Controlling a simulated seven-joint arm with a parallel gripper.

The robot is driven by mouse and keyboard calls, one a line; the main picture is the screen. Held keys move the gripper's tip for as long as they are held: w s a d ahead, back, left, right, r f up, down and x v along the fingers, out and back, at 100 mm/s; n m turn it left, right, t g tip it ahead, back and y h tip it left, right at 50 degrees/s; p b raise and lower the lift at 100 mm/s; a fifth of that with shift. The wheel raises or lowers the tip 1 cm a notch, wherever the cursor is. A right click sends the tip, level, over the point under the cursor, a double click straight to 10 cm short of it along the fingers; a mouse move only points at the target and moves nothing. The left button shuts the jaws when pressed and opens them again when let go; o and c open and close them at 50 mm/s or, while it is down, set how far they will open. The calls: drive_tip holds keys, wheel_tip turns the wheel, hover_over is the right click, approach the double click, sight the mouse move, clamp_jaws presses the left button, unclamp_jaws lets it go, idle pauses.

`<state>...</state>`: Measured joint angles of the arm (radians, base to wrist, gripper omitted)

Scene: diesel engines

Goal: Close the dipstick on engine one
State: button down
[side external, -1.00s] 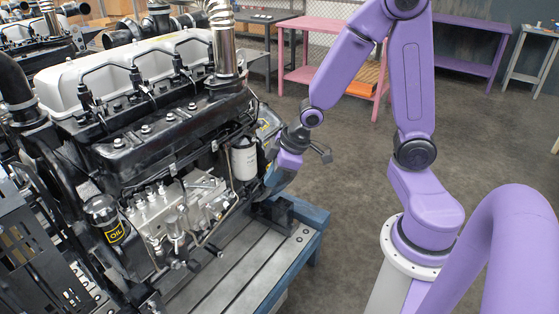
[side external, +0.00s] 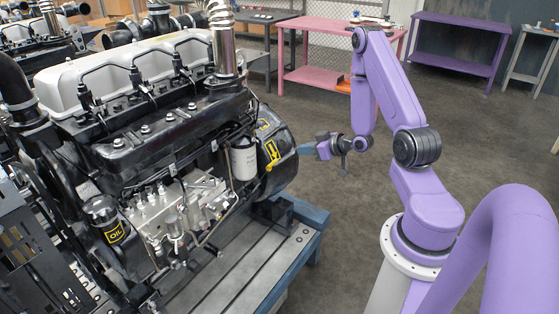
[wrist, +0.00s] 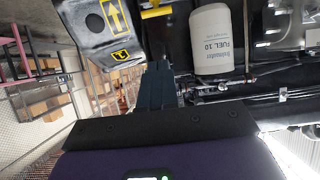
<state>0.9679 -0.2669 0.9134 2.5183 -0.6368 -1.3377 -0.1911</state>
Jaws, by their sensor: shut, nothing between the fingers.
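The near engine (side external: 150,110), black with a grey-white top cover, stands on a bench. A yellow handle (side external: 272,153), which looks like the dipstick's, shows at its right end beside the white fuel filter (side external: 243,160). I cannot tell how far it is seated. In the wrist view a yellow piece (wrist: 156,12) is at the top edge, partly cut off. My gripper (side external: 306,150) is shut and empty, to the right of the yellow handle and apart from it. In the wrist view my shut fingers (wrist: 156,85) point toward the engine's side.
The blue and grey bench (side external: 255,262) lies below the engine. A dark rounded housing (side external: 285,140) with yellow labels sticks out near my gripper. Pink (side external: 318,78) and purple (side external: 455,66) tables stand behind.

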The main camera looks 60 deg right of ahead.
drive_tip(key=s+f+x, duration=0.1)
drive_tip(key=f+x, duration=0.1)
drive_tip(key=x, duration=1)
drive_tip(key=shift+w+f, duration=0.2)
drive_tip(key=shift+f, duration=0.25)
drive_tip(key=w+f, duration=0.5)
drive_tip(key=f, duration=0.3)
drive_tip(key=shift+f, duration=0.3)
drive_tip(key=shift+r, duration=0.1)
